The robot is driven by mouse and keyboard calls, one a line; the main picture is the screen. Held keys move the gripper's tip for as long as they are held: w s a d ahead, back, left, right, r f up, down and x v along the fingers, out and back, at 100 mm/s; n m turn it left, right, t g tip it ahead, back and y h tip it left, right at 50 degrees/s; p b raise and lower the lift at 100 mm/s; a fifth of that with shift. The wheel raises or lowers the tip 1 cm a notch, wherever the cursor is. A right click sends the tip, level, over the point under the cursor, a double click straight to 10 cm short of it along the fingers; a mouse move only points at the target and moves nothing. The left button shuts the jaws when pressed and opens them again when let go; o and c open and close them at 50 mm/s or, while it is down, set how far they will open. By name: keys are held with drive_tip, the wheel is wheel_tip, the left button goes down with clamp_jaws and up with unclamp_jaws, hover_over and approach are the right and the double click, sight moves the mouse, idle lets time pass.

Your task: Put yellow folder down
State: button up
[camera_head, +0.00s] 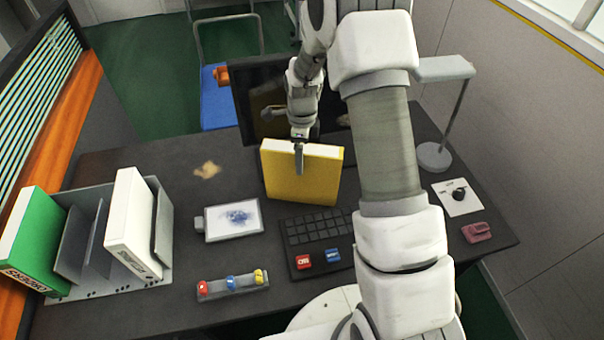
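The yellow folder (302,179) is upright near the middle of the dark desk, its yellow broad face towards me and its pale top edge up. My gripper (299,148) comes down on it from above. One finger lies over the front face near the top; the other finger is hidden. The gripper appears shut on the folder. I cannot tell whether the folder's lower edge touches the desk (180,270).
A grey rack (75,290) with a green folder (35,240) and a white folder (130,222) stands at left. A tablet-like board (233,219), keypad (315,229), button strip (232,284) and monitor (250,95) surround the folder. A lamp (434,155) stands at right.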

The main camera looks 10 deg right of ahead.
wheel_tip(320, 180, down, 3)
drive_tip(key=shift+f, duration=0.1)
clamp_jaws()
idle(0.5)
